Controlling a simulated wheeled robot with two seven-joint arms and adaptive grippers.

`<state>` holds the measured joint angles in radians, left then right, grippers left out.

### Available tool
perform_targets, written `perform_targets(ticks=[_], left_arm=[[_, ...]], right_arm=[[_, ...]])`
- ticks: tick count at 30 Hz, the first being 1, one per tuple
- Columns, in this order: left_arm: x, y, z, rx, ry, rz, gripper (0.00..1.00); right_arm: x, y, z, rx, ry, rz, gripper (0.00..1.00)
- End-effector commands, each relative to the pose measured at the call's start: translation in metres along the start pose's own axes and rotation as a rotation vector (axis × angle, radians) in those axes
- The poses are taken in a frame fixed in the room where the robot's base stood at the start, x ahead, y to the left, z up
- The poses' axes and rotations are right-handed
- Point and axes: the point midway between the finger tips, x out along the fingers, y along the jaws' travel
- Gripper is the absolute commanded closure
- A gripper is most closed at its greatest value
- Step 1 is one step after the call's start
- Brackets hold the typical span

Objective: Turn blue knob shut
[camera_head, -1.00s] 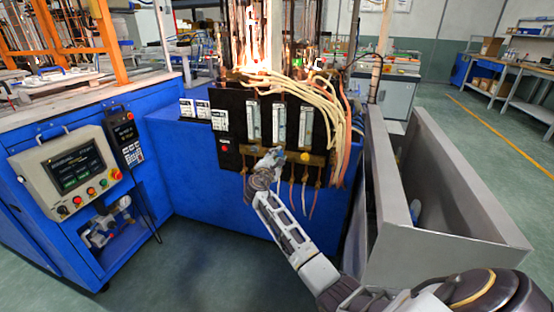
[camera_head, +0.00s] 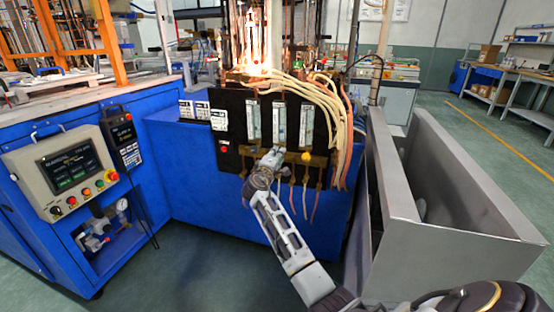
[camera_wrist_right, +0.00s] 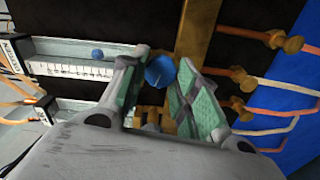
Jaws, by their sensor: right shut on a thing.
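My right gripper (camera_head: 272,156) is at the brass valve strip under the flowmeters on the black panel (camera_head: 236,158). In the right wrist view the blue knob (camera_wrist_right: 160,71) sits between the tips of its green-padded fingers (camera_wrist_right: 164,80). The gripper is shut on the knob. In the head view the gripper hides the blue knob. My left gripper is not in view.
A yellow knob (camera_head: 306,157) sits just right of the gripper. Pale hoses (camera_head: 325,92) hang beside the panel, and copper tubes run below it. Bright flames (camera_head: 257,62) burn above. A grey metal bin (camera_head: 455,215) stands at the right.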

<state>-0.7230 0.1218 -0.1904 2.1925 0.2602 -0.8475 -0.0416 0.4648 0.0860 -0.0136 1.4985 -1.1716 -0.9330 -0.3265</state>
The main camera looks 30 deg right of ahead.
Motion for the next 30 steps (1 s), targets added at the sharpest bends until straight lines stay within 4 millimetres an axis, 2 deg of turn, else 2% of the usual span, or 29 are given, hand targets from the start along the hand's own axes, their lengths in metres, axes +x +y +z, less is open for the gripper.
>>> perform_targets(ticks=[12,13,17,30], left_arm=[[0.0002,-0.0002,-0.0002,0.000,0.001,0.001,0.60],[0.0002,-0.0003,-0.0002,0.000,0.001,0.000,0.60],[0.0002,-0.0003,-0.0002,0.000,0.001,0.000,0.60],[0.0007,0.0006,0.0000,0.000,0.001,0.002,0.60]], right_arm=[[0.0001,-0.0018,0.0011,0.007,-0.003,-0.004,0.93],[0.0001,-0.0018,0.0012,0.007,-0.003,-0.003,0.66],[0.0001,-0.0015,0.0009,0.007,-0.003,-0.003,0.49],[-0.0021,-0.0008,0.0001,0.007,-0.001,-0.001,0.47]])
